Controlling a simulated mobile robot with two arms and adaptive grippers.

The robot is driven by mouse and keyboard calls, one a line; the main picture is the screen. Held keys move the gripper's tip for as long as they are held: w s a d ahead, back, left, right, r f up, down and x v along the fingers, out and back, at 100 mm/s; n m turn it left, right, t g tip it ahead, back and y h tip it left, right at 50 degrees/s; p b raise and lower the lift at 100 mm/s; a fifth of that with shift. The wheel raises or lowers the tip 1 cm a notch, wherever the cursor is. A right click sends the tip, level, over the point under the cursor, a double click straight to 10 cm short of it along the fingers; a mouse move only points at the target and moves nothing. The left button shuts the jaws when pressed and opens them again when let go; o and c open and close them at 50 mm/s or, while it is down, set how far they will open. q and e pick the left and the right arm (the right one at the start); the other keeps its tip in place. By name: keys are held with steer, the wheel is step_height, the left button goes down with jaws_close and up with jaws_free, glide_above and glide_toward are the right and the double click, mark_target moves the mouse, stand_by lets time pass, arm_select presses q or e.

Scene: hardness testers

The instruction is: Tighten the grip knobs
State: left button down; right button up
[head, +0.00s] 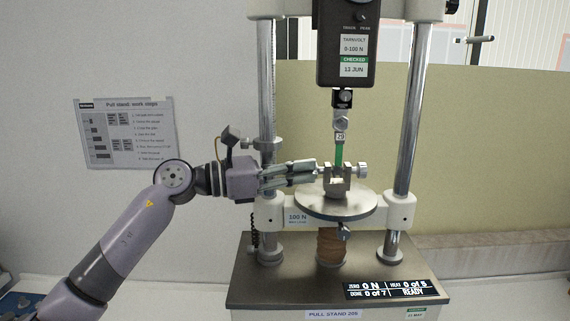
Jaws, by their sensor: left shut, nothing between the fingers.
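The pull stand's lower grip (338,187) sits on the round metal platform (312,206). A green strip (339,155) stands upright in it, below an upper fitting (341,122) tagged 29. A grip knob (362,170) sticks out on the right side of the lower grip. Another knob (324,170) is on its left side, partly hidden by my fingers. My left gripper (315,173) is shut with nothing between its fingers. Its fingertips are beside the left knob; I cannot tell whether they touch it. My right gripper is not in view.
Two steel columns (402,140) flank the grip. A force gauge (346,40) hangs above. A black display (386,289) on the base (270,290) reads 0 N and READY. A work-steps sheet (127,132) is on the left wall. Room right of the grip is free.

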arm_select(q)
steer(key=shift+s, duration=0.2)
steer(key=shift+a, duration=0.15)
steer(key=shift+w+b+v, duration=0.2)
steer(key=shift+b+v, duration=0.25)
steer(key=shift+v, duration=0.5)
steer(key=shift+w+b+v, duration=0.2)
steer(key=shift+b+v, duration=0.25)
steer(key=shift+v, duration=0.5)
steer(key=shift+w+b+v, duration=0.2)
steer(key=shift+b+v, duration=0.25)
steer(key=shift+v, duration=0.5)
steer(key=shift+a+r, duration=0.1)
